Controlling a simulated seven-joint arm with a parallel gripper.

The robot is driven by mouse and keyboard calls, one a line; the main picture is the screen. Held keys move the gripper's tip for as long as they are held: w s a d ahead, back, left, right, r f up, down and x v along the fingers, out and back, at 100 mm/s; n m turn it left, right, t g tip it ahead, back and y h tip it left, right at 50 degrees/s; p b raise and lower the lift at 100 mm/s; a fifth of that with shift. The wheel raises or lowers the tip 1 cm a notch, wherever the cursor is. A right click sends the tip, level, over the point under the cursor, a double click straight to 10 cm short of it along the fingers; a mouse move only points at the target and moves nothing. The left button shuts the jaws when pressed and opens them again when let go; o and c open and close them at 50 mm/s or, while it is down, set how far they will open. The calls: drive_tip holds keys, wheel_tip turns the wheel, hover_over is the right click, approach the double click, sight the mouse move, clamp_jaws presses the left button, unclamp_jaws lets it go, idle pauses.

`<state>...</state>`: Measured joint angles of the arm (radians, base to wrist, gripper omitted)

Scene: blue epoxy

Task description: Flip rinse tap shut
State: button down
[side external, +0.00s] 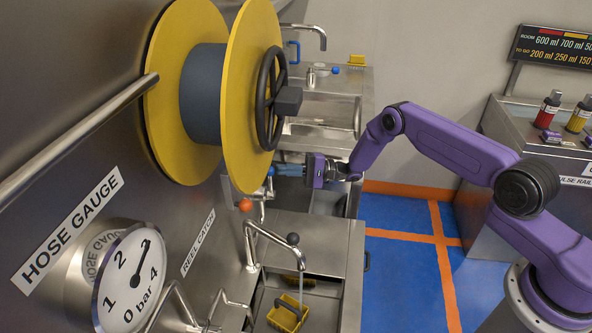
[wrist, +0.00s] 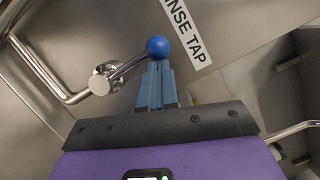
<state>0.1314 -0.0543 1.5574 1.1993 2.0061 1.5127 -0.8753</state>
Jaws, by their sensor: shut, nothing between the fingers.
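The rinse tap lever is a short metal rod with a blue ball knob (wrist: 158,47). It runs from a round pivot (wrist: 98,84) on the steel wall, beside a label (wrist: 186,28) of which "NSE TAP" shows. In the side external view the blue knob (side external: 271,171) is just below the hose reel. My gripper (side external: 281,170) is shut and empty, its fingertips right at the knob. In the wrist view the fingertips (wrist: 156,65) meet the knob's lower edge; I cannot tell whether they touch. A thin stream (side external: 301,284) falls from a curved spout (side external: 268,233).
A big yellow hose reel (side external: 245,100) with a black handwheel (side external: 268,98) juts out above my gripper. An orange ball (side external: 245,204) and a black ball (side external: 292,238) sit nearby. A yellow basket (side external: 285,316) stands in the sink. A bent pipe (wrist: 45,70) runs left of the lever.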

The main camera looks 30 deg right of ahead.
drive_tip(key=shift+s+a+r+n+g, duration=0.15)
drive_tip(key=shift+s+a+n+g, duration=0.3)
drive_tip(key=shift+n, duration=0.35)
idle(0.4)
drive_tip(key=s+a+f+n+h, duration=0.3)
drive_tip(key=s+a+f+n, duration=0.2)
drive_tip(key=n, duration=0.5)
drive_tip(key=shift+s+a+f, duration=0.3)
drive_tip(key=shift+s+a, duration=0.6)
drive_tip(key=shift+a, duration=0.3)
idle(0.4)
drive_tip(key=r+v, duration=0.1)
drive_tip(key=v, duration=0.9)
drive_tip(key=shift+s, duration=0.3)
